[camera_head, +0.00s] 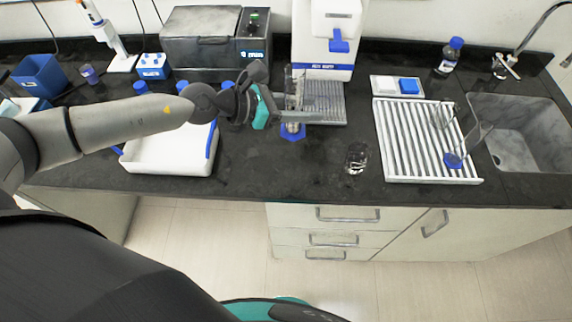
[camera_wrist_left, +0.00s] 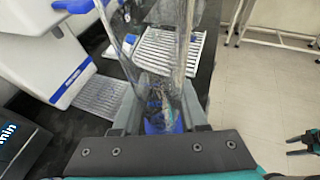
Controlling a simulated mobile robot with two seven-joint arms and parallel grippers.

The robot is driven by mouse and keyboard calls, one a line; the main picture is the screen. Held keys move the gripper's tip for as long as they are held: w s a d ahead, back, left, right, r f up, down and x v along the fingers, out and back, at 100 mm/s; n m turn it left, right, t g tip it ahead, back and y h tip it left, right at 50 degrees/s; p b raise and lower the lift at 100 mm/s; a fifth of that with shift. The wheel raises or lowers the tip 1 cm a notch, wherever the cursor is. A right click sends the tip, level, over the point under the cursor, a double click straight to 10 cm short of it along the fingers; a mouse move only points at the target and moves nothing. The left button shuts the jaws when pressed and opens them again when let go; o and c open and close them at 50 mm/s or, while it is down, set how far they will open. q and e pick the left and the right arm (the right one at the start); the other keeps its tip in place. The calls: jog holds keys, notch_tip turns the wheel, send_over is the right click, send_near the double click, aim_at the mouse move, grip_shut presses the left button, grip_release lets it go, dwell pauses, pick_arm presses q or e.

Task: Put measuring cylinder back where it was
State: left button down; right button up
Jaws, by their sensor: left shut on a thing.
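The measuring cylinder (camera_head: 292,131) is clear glass with a blue foot, in front of the white dispenser. My left gripper (camera_head: 297,112) is shut around its glass. In the left wrist view the cylinder (camera_wrist_left: 165,124) stands between the fingers, its blue foot partly hidden by the gripper. The cylinder looks roughly upright; I cannot tell whether its foot touches the counter. My right gripper (camera_wrist_left: 303,145) shows at the right edge of the left wrist view, fingers apart and empty, over the floor.
A white slatted rack (camera_head: 405,140) holds another glass piece with a blue foot (camera_head: 453,160). A glass beaker (camera_head: 357,157) stands near the front edge. A white tray (camera_head: 165,163) lies under my left arm. The dispenser (camera_head: 325,50) and grey bath (camera_head: 200,40) stand behind.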

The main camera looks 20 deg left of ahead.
pick_arm(q)
notch_tip(320, 180, down, 19)
jog(key=b, duration=0.8)
jog(key=shift+w+d, duration=0.1)
jog(key=shift+f, duration=0.1)
jog(key=shift+f+b, duration=0.1)
jog(key=shift+b, duration=0.25)
jog(key=shift+c, duration=2.2)
grip_release()
